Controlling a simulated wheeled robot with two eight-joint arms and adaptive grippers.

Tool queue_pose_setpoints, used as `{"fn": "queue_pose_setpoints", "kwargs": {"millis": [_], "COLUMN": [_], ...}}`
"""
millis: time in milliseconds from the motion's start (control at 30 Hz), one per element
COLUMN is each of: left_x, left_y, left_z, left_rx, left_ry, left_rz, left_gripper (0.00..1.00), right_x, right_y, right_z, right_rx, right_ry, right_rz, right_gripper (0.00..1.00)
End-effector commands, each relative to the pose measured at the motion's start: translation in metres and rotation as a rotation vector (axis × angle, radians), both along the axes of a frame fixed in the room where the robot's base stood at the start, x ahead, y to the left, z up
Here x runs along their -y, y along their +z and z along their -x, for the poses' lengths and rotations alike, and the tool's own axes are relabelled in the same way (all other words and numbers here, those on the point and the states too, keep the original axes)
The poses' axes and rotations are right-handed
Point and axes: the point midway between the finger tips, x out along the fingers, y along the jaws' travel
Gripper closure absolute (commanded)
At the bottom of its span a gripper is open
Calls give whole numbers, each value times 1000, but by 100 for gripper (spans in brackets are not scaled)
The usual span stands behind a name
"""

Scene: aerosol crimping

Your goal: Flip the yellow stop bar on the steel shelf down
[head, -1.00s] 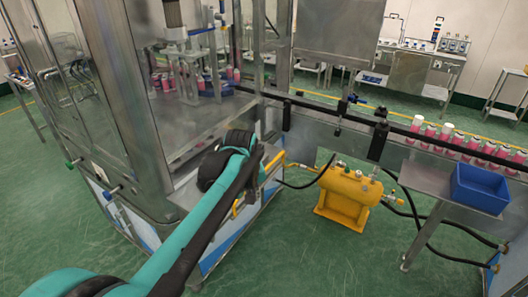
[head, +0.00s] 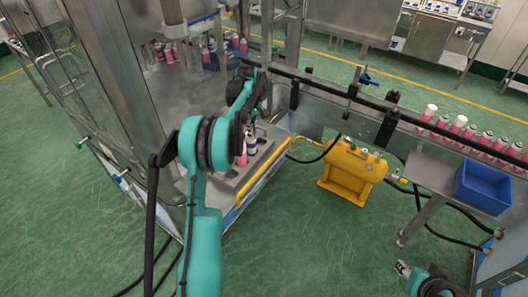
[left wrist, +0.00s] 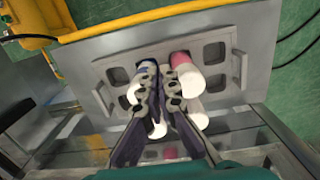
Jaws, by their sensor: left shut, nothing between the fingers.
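The yellow stop bar (head: 262,174) runs along the outer right edge of the steel shelf (head: 232,183). In the left wrist view the bar (left wrist: 150,20) crosses the top, beyond the shelf's far edge. My left gripper (left wrist: 167,82) is shut and empty above the shelf, close to two cans, and apart from the bar. A blue can (left wrist: 147,72) and a pink can (left wrist: 182,62), both with white tops, stand in shelf slots; the fingers partly hide them. In the head view my left gripper (head: 250,122) is small and partly hidden. Part of my right gripper (head: 405,269) shows at lower right.
A yellow tank (head: 350,170) with black hoses stands on the floor right of the shelf. A conveyor rail (head: 350,92) runs behind it. A blue bin (head: 483,184) sits on a steel side table at right, near a row of pink cans (head: 470,135). Green floor is open in front.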

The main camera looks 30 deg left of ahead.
Motion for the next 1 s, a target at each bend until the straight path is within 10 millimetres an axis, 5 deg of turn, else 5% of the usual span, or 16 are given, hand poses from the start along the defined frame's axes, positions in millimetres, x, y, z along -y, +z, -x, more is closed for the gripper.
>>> {"fn": "queue_pose_setpoints", "kwargs": {"millis": [367,867,1000], "left_x": [1,6,27], "left_y": [-6,-101,-105], "left_z": [0,0,2], "left_rx": [0,1,1], "left_ry": [-2,-3,-6], "left_rz": [0,-1,0], "left_gripper": [100,100,100], "right_x": [0,0,0], "right_y": [-1,-12,-12], "right_z": [0,0,0], "right_rx": [0,0,0], "right_ry": [0,0,0], "right_rz": [0,0,0], "right_gripper": [60,60,60]}}
